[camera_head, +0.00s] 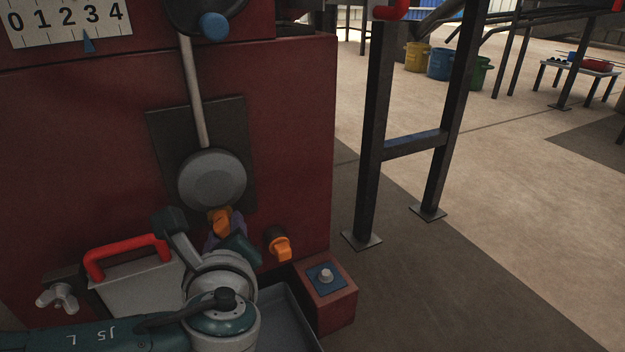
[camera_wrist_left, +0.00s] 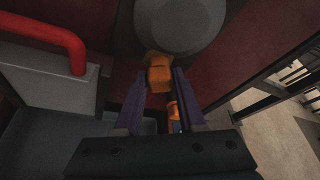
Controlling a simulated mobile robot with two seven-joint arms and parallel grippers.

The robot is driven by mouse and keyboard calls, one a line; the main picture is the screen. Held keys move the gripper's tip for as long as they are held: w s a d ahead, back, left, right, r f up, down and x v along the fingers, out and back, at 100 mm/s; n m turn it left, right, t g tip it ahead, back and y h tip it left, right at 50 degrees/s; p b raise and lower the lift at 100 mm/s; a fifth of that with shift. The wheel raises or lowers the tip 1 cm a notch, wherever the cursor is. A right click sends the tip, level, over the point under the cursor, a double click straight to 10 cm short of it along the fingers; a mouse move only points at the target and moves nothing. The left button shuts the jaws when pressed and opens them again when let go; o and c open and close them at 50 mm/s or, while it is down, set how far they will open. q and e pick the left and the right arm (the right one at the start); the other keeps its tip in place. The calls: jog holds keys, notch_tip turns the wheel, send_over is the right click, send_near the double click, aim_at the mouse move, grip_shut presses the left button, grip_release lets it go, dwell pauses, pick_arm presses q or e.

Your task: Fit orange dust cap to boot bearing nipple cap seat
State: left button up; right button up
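An orange cap (camera_head: 220,221) is at the red press wall, just below a grey round disc (camera_head: 212,179). My left gripper (camera_head: 226,229) reaches up to it, with purple fingers on both sides. In the left wrist view the orange cap (camera_wrist_left: 159,76) fills most of the gap between the fingertips (camera_wrist_left: 162,80). I cannot tell whether they press on it. I cannot make out the nipple cap seat. My right gripper is not in view.
A grey box with a red handle (camera_head: 125,255) stands left of my gripper, near a wing nut (camera_head: 58,297). A red block with a blue plate and metal stud (camera_head: 326,276) and a grey tray (camera_head: 290,318) are at lower right.

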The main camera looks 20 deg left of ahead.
pick_arm(q)
jog(key=o, duration=0.4)
jog(key=shift+s+d, duration=0.1)
jog(key=shift+s+d+r+p, duration=0.15)
jog(key=shift+s+r+p, duration=0.15)
jog(key=shift+p, duration=0.15)
jog(key=p+v, duration=0.5)
jog(key=v, duration=0.4)
